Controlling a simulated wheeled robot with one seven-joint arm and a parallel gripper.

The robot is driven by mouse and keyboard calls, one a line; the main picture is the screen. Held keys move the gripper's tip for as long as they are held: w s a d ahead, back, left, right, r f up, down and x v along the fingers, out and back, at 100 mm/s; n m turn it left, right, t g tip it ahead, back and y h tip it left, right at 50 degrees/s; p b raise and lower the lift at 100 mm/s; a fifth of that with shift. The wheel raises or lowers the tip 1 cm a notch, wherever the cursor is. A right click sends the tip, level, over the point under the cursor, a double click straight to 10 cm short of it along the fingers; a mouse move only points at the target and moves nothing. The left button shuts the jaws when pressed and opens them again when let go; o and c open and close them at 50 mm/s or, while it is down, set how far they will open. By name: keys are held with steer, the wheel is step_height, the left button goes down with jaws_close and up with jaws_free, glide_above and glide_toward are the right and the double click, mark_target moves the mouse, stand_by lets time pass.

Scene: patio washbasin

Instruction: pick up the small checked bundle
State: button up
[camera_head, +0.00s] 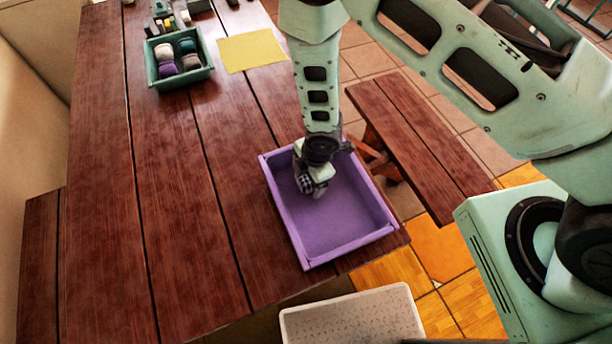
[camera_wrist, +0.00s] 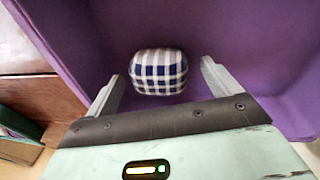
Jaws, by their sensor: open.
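The small checked bundle (camera_wrist: 159,71), blue and white, lies in the purple tray (camera_head: 335,252), near its far left corner. In the head view the bundle (camera_head: 305,183) is partly hidden by my gripper (camera_head: 312,188). In the wrist view my gripper (camera_wrist: 162,85) is open, with one finger on each side of the near part of the bundle. The fingers look apart from it, with a gap on both sides. The purple tray (camera_wrist: 240,40) fills most of the wrist view.
The tray stands at the right edge of a wooden table (camera_head: 170,200). A green box (camera_head: 180,78) with several rolled bundles and a yellow cloth (camera_head: 250,51) are at the back. A wooden bench (camera_head: 420,140) is to the right. A white perforated top (camera_head: 352,318) is in front.

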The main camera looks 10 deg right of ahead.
steer(key=shift+f, duration=0.25)
steer(key=shift+c, duration=0.3)
steer(key=c, duration=1.2)
steer(key=shift+o, duration=0.2)
